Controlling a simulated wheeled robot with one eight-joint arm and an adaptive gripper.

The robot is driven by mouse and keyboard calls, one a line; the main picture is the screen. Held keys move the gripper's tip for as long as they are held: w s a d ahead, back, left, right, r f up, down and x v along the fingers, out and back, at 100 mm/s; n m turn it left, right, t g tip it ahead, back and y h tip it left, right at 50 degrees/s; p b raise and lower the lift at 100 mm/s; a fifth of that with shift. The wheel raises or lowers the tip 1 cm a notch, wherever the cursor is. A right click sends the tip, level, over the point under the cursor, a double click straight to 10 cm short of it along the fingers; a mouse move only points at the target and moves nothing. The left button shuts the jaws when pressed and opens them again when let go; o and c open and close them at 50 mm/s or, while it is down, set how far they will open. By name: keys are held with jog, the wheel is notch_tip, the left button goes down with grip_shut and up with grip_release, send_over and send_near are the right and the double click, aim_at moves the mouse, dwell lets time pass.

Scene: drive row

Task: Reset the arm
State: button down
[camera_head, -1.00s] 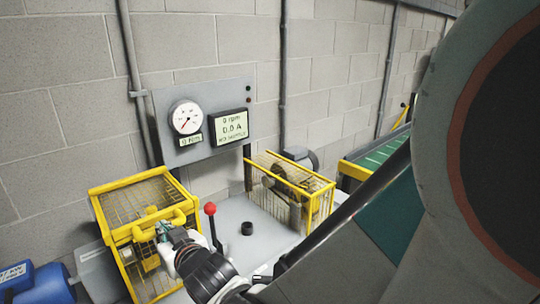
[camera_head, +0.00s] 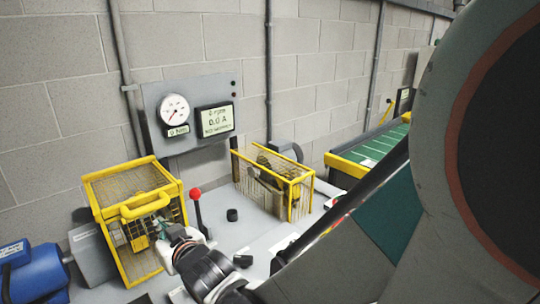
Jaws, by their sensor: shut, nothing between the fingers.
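My gripper (camera_head: 166,231) shows at the lower left of centre, at the end of my arm. It is shut with nothing between the fingers. It is in front of the yellow mesh guard cage (camera_head: 133,211), beside its yellow handle; I cannot tell whether it touches the cage. My wrist (camera_head: 208,272) runs down to the bottom edge. A lever with a red knob (camera_head: 195,194) stands upright just behind and right of my gripper. My large arm link fills the right side and hides what is behind it.
A second yellow cage (camera_head: 275,180) stands right of the lever on the grey bench. A small black cylinder (camera_head: 232,215) stands between them. A panel (camera_head: 190,110) with a dial and display is behind. A blue motor (camera_head: 36,272) sits lower left. A green conveyor (camera_head: 378,150) runs at right.

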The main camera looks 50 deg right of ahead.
jog(key=s+a+n+g+y, duration=0.1)
jog(key=s+a+g, duration=0.2)
jog(key=s, duration=0.4)
jog(key=s+a+f+n+g+y, duration=0.1)
jog(key=s+a+g, duration=0.3)
jog(key=s, duration=0.3)
jog(key=shift+s+a+g+y, duration=0.3)
jog(key=shift+a+y, duration=0.1)
jog(key=shift+a, duration=0.15)
jog(key=shift+f, duration=0.1)
